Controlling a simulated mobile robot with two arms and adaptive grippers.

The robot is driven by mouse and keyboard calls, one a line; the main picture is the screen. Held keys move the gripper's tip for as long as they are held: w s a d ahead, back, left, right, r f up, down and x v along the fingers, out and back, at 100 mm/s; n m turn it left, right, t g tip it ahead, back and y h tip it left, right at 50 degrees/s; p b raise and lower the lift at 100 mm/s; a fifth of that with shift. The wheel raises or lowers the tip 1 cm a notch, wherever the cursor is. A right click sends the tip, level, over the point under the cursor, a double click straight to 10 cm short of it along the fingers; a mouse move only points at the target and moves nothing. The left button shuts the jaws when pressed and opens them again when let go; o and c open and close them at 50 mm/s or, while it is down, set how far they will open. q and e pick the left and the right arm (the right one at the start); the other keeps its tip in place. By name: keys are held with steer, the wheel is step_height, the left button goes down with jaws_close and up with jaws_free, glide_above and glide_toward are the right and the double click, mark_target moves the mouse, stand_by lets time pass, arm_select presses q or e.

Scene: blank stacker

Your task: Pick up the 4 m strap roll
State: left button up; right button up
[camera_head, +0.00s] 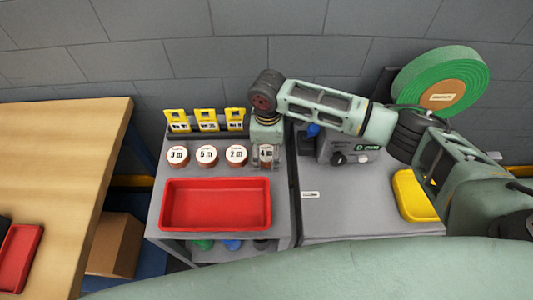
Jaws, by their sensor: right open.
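The 4 m strap roll (265,153) stands at the right end of a row of rolls on the grey cart, and its label is partly covered by my right gripper. My right gripper (266,163) points down over this roll with its fingers open around it; I cannot tell whether they touch it. To its left stand the 2 m roll (237,156), the 5 m roll (206,156) and the 3 m roll (177,157). My left gripper is not in view.
A red tray (215,227) lies in front of the rolls. Yellow cards (206,120) stand behind them. A grey machine (350,150), a large green coil (412,80) and a yellow tray (408,205) are at the right. A wooden table (60,150) is at the left.

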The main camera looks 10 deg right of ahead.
steer(key=c, duration=1.2)
steer(key=shift+r, duration=0.1)
